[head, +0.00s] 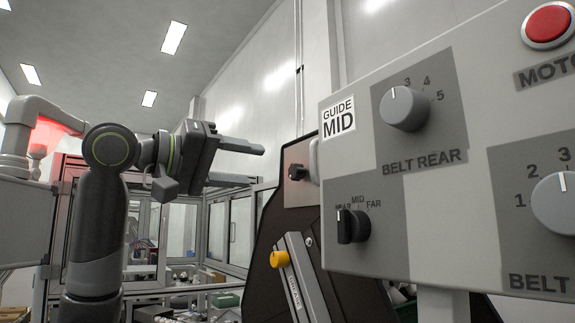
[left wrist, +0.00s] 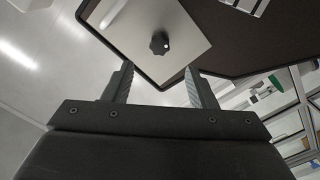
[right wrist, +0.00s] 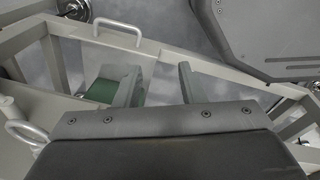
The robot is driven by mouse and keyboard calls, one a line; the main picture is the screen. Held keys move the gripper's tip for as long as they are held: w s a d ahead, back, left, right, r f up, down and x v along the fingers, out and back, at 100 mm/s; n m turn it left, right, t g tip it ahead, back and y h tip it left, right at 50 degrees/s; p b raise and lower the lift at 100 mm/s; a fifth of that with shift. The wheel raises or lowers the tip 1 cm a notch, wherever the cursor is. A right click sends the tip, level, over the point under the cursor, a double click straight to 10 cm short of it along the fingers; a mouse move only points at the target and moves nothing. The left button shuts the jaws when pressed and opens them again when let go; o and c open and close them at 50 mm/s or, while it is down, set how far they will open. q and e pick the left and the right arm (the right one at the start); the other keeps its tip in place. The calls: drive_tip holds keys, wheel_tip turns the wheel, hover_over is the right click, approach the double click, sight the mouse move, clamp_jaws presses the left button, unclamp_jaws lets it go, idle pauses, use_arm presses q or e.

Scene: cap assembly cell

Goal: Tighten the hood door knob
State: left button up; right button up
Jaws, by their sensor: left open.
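The hood door knob (head: 297,173) is a black lobed knob on a light metal plate (head: 298,192), which is set on the dark hood door (head: 268,235). My left gripper (head: 260,166) is open and points toward the knob from the left, with a gap to it. In the left wrist view the knob (left wrist: 160,43) lies beyond the fingertips, roughly centred between them, and nothing is held. My right gripper (right wrist: 158,72) shows only in its own wrist view, open and empty, over a grey frame.
A grey control panel (head: 418,230) with dials and a red button (head: 548,25) fills the right, close to the knob. A yellow-knobbed lever (head: 280,259) sits below the knob. A light handle (right wrist: 117,29) and green object (right wrist: 101,90) lie near my right gripper.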

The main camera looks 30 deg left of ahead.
sight(292, 172)
use_arm(q)
drive_tip(key=p+x, duration=0.2)
drive_tip(key=x, duration=0.6)
drive_tip(key=shift+r+p, duration=0.1)
drive_tip(key=shift+p, duration=0.2)
drive_tip(key=shift+w+d, duration=0.25)
drive_tip(key=shift+w, duration=0.35)
drive_tip(key=c, duration=1)
